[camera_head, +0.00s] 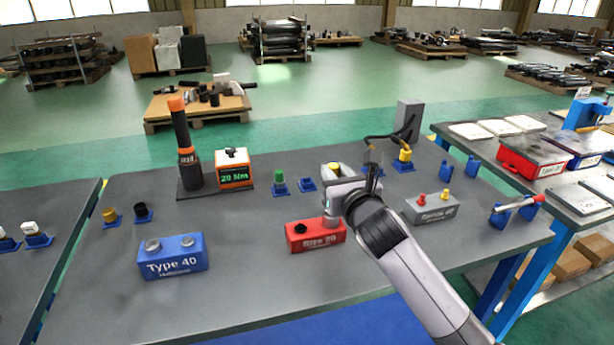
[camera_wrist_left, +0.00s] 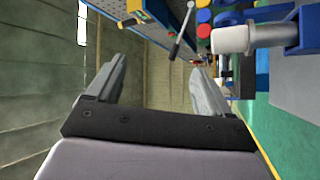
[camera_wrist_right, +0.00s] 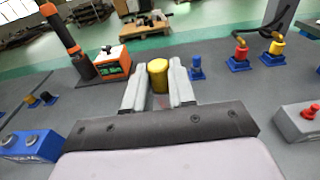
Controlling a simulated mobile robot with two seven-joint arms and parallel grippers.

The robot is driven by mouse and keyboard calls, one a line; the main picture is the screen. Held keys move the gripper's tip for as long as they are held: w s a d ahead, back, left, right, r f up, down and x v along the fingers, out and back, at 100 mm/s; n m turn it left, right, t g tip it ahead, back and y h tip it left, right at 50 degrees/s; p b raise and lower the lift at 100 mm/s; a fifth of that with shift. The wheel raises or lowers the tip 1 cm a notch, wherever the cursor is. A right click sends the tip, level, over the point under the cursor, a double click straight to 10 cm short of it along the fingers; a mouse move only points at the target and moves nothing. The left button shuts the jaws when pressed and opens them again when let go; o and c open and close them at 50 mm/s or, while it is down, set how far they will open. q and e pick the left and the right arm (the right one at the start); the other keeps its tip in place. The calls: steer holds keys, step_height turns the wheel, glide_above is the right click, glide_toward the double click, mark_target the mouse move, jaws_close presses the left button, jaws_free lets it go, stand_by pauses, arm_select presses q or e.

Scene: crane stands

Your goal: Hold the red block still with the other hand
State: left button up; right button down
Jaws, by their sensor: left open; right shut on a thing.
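The red block (camera_head: 316,238), marked "Size 20", stands on the grey workbench. A black round part (camera_head: 300,229) sits at its left top and a silver round part (camera_head: 331,216) at its right top. My right gripper (camera_head: 334,178) is just above and behind the block's right end. It is shut on a yellow cylinder (camera_wrist_right: 158,76), whose top shows between the fingers. The red block is hidden in the right wrist view. My left gripper (camera_wrist_left: 160,80) is open and empty; it is outside the head view.
A blue "Type 40" block (camera_head: 172,257) stands at the left and a grey block (camera_head: 432,208) with red and yellow plugs at the right. Behind are an orange display box (camera_head: 234,170), a green cap (camera_head: 279,182) and a blue stand (camera_head: 307,185). The front middle is clear.

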arm_select(q)
steer(key=w+d+r+m+t+h, duration=0.25)
steer(key=w+d+t+h, duration=0.2)
steer(key=w, duration=0.55)
steer(key=w+d+r+m+t+h, duration=0.25)
steer(key=w+d+h, duration=0.3)
steer(key=w, duration=0.35)
steer(key=w+d+r+m+t+h, duration=0.2)
steer(key=w+d+m+t+h, duration=0.25)
steer(key=w, duration=0.55)
steer(key=w+d+f+n+g+h, duration=0.2)
steer(key=w+d+f+h, duration=0.3)
steer(key=d+h, duration=0.4)
steer(key=n+g+h, duration=0.3)
steer(key=g+h, duration=0.5)
steer(key=g, duration=0.5)
glide_toward(288, 234)
steer(key=shift+w+d+f+m+y, duration=0.1)
steer(key=shift+w+m+y, duration=0.05)
steer(key=shift+w, duration=0.35)
steer(key=shift+w+f+m+y, duration=0.1)
steer(key=shift+w+f, duration=0.05)
steer(key=shift+w, duration=0.3)
steer(key=shift+s+d+f+g, duration=0.15)
steer(key=shift+s+d+g, duration=0.1)
steer(key=shift+d+g, duration=0.25)
steer(key=shift+x, duration=4.35)
steer(key=shift+w, duration=0.1)
